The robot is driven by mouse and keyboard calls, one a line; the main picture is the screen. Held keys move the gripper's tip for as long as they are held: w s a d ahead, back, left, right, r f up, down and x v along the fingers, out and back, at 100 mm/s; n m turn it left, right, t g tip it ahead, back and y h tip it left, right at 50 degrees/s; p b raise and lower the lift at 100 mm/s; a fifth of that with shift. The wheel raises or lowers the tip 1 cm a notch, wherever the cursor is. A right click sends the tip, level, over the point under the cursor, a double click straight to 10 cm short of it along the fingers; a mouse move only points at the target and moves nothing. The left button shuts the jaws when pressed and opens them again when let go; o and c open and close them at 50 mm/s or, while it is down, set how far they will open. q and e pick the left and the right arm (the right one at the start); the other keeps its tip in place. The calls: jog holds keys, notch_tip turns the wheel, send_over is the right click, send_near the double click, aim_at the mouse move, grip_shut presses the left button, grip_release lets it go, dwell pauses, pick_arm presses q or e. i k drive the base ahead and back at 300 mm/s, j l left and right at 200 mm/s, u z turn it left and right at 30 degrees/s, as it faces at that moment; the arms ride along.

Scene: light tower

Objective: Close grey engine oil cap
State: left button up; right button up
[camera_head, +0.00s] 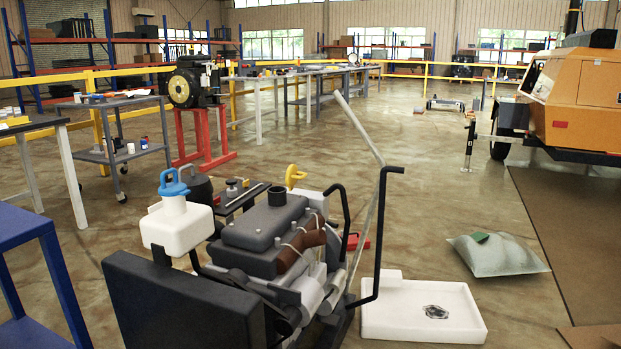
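The engine (265,235) stands in the front middle, a grey block with brown and silver pipes. A short dark grey cylinder (277,196) stands upright on its top cover and looks like the grey oil cap or its filler neck. It is too small to tell whether it is open or shut. Neither of my grippers is in view, and nothing touches the engine top.
A white reservoir with a blue cap (173,184) stands left of the engine, behind a black radiator (180,305). A yellow ring handle (294,175) rises behind. Black bent bars (382,230) flank the right side. A white tray (425,310) lies on the floor.

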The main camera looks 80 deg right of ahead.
aim_at(292, 177)
jog(key=z, duration=3.05)
jog(key=i+j, duration=0.15)
jog(key=j, duration=0.25)
jog(key=i+j, duration=0.2)
jog(key=j, duration=0.2)
jog(key=u, duration=0.45)
jog(key=l+u, duration=0.8)
jog(key=l, duration=0.2)
jog(key=l+u, duration=0.35)
jog(key=l, duration=0.15)
jog(key=k+l, duration=0.1)
jog(key=l, duration=0.35)
jog(key=k+l+u, duration=0.1)
jog(key=l, duration=0.35)
jog(key=k+l, duration=0.1)
jog(key=l, duration=0.3)
jog(key=k+l+u, duration=0.1)
jog(key=l, duration=0.35)
